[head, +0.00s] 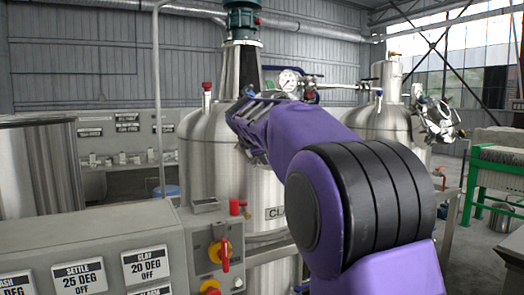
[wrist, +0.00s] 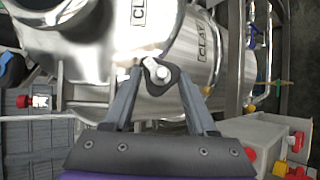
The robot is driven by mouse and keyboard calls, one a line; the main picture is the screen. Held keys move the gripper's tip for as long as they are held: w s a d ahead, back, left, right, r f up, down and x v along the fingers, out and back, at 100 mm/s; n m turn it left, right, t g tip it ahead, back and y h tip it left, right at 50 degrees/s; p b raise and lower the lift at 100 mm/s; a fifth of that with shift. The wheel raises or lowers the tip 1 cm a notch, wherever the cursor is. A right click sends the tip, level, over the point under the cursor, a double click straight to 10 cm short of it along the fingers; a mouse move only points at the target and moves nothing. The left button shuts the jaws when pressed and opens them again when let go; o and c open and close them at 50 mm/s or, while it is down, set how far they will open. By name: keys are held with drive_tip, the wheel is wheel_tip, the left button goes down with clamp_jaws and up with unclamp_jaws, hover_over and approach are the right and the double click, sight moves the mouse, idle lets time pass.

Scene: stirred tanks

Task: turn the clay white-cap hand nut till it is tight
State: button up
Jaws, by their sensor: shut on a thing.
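The clay hand nut (wrist: 161,73) shows in the wrist view as a dark lobed knob with a white cap, at the shiny steel wall of the clay tank. My gripper (wrist: 157,75) is shut on it, with one finger on its left and one on its right. The clay tank (head: 205,165) stands in the middle of the head view, its label (head: 275,212) partly covered by my purple arm. In the head view my arm hides the hand nut and the fingertips. How tightly the nut sits cannot be seen.
A grey control panel (head: 85,235) with several labelled displays and a red handle (head: 225,255) stands at the front left. A pressure gauge (head: 289,80) and pipework rise by the tank top. A second steel tank (head: 385,122) stands behind at the right.

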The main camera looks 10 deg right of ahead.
idle(0.4)
drive_tip(key=o, duration=1.4)
drive_tip(key=shift+c, duration=0.2)
drive_tip(key=b+v, duration=0.1)
drive_tip(key=v, duration=1.6)
drive_tip(key=shift+r, duration=0.25)
drive_tip(key=shift+s, duration=0.1)
